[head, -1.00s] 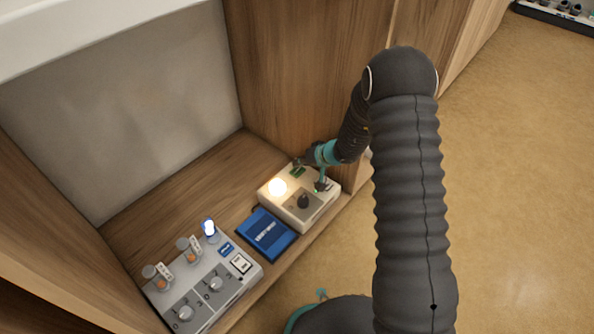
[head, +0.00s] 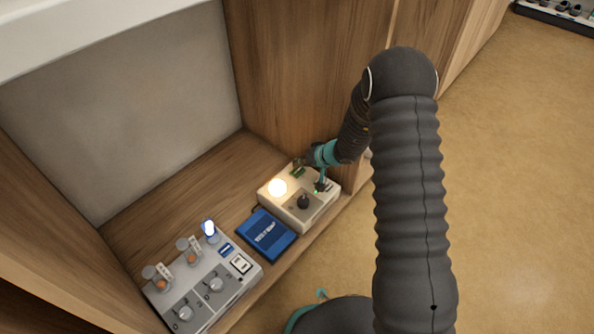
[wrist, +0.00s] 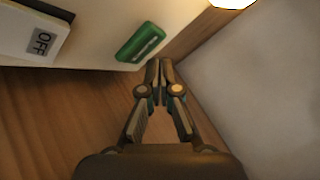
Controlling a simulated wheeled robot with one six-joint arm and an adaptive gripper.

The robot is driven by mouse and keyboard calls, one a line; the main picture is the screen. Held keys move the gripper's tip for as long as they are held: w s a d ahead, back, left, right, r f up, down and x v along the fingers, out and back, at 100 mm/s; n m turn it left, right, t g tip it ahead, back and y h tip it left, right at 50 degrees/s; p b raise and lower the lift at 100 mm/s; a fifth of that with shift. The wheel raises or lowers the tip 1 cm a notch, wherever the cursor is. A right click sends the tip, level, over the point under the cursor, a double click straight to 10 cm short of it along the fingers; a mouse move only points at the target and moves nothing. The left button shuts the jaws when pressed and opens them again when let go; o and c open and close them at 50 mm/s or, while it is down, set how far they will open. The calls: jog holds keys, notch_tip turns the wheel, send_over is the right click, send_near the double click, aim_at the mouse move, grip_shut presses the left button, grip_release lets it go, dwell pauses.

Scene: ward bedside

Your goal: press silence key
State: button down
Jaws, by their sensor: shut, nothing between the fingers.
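A cream box (head: 288,210) stands on the wooden shelf and carries a glowing round lamp (head: 278,188), a dark knob (head: 304,201) and a small green key or label (head: 298,173). The green piece (wrist: 141,43) shows in the wrist view with pale lettering too small to read. I cannot tell whether it is the silence key. My gripper (wrist: 158,66) is shut and empty, its tips just below and right of the green piece; whether they touch the box is unclear. In the head view my gripper (head: 302,163) is small, at the box's far edge.
A grey panel (head: 205,290) with knobs, a lit blue-white lamp (head: 209,228) and several small parts stands at the left. A blue book-like item (head: 266,235) lies between them. A white switch marked OFF (wrist: 38,35) is at upper left in the wrist view.

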aim_at(299, 171)
jog(key=shift+f, duration=0.45)
jog(key=shift+f, duration=0.35)
dwell(0.9)
jog(key=shift+r, duration=0.8)
jog(key=shift+r+p, duration=0.45)
jog(key=shift+r, duration=2.05)
